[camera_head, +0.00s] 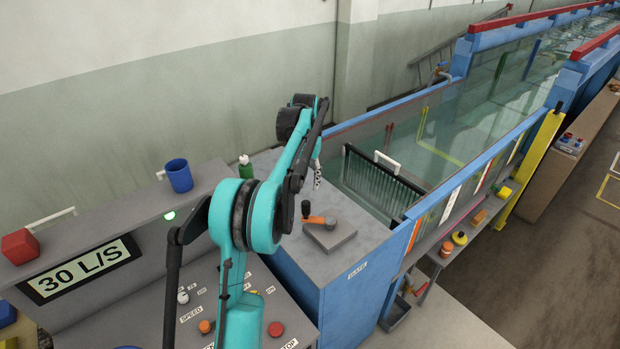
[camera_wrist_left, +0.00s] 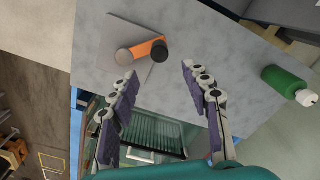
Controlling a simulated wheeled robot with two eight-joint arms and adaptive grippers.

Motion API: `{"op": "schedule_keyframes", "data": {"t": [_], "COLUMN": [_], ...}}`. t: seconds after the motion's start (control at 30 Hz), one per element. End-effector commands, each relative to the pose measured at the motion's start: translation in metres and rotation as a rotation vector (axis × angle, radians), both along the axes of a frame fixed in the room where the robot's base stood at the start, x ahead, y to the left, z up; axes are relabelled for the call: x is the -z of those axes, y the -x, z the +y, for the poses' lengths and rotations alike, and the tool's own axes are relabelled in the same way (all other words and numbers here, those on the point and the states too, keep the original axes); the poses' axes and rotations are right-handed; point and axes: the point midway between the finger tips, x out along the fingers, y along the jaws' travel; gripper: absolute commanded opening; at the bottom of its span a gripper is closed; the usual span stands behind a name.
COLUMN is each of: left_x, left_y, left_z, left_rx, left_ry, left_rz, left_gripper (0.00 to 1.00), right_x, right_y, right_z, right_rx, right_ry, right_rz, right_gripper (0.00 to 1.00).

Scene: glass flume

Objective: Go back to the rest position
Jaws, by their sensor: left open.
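My left arm is teal and black and rises in front of the control console in the head view. Its gripper (camera_head: 317,172) is above the grey top of the gate cabinet, partly hidden behind the wrist. In the left wrist view the two fingers of the left gripper (camera_wrist_left: 158,98) are apart with nothing between them. The orange crank handle (camera_head: 318,219) with a black knob stands on its grey plate, near the gripper and apart from it. The crank also shows in the left wrist view (camera_wrist_left: 142,51). My right gripper is not in view.
The control console holds a 30 L/S display (camera_head: 82,268), a blue cup (camera_head: 178,175), a red block (camera_head: 20,246) and several buttons. The glass flume (camera_head: 470,125) runs to the back right. Floor at right is partly clear.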

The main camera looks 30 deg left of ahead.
Motion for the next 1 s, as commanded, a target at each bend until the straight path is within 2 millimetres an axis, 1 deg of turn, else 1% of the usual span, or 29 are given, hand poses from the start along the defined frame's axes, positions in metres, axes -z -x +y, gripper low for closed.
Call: {"op": "schedule_keyframes", "data": {"t": [0.27, 0.37, 0.47, 0.5, 0.57, 0.63, 0.77, 0.8, 0.87, 0.9, 0.97, 1.0], "left_x": [0.000, 0.001, 0.003, 0.005, 0.008, 0.014, 0.031, 0.039, 0.052, 0.062, 0.079, 0.092], "left_y": [0.001, 0.007, 0.020, 0.028, 0.042, 0.060, 0.098, 0.110, 0.130, 0.143, 0.163, 0.177], "left_z": [-0.002, -0.015, -0.039, -0.052, -0.071, -0.093, -0.132, -0.143, -0.158, -0.169, -0.183, -0.192], "left_rx": [0.002, 0.012, 0.032, 0.042, 0.059, 0.077, 0.111, 0.121, 0.136, 0.147, 0.162, 0.172], "left_ry": [-0.001, -0.009, -0.024, -0.031, -0.042, -0.053, -0.070, -0.075, -0.080, -0.083, -0.086, -0.087], "left_rz": [-0.003, -0.021, -0.064, -0.085, -0.121, -0.165, -0.245, -0.270, -0.309, -0.334, -0.372, -0.398], "left_gripper": [0.48, 0.48, 0.48, 0.48, 0.48, 0.48, 0.48, 0.48, 0.48, 0.48, 0.48, 0.48], "right_x": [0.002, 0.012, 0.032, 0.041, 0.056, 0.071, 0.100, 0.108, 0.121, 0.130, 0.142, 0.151], "right_y": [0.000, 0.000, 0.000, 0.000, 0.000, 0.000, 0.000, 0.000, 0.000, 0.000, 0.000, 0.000], "right_z": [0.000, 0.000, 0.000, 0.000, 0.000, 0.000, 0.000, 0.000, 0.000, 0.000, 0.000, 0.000], "right_rx": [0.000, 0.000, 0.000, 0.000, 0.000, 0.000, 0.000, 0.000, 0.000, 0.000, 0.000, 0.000], "right_ry": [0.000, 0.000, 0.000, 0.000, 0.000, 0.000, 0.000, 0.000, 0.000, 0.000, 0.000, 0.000], "right_rz": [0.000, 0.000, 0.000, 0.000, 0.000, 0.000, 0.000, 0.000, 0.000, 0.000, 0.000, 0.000], "right_gripper": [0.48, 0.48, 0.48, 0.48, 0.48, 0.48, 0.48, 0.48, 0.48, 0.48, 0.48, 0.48]}}
